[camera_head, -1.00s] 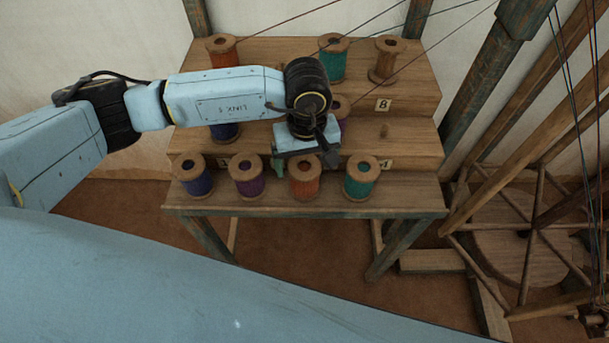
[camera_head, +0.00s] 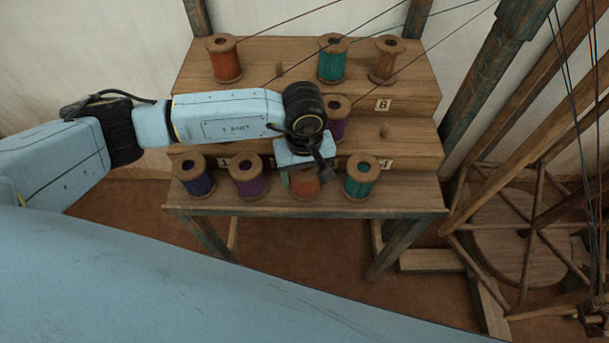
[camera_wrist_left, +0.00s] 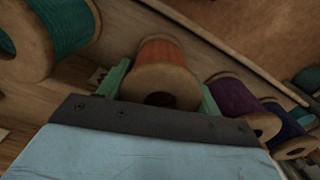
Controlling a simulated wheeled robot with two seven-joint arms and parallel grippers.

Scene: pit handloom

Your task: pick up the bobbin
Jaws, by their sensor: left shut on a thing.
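My left gripper (camera_head: 304,183) is over the front row of the stepped rack and is shut on the orange bobbin (camera_head: 305,187). In the left wrist view the orange bobbin (camera_wrist_left: 161,75) is between two green fingers, with its wooden end and dark hole facing the camera. The gripper hides part of it in the head view. It seems to be still at its place on the front step; I cannot tell if it touches the wood. The right gripper is not in view.
Close on either side stand a purple bobbin (camera_head: 248,178) and a teal bobbin (camera_head: 361,178); a blue bobbin (camera_head: 194,175) is further left. More bobbins stand on the higher steps of the rack (camera_head: 425,195). Threads cross above, and a wooden wheel (camera_head: 510,240) is at right.

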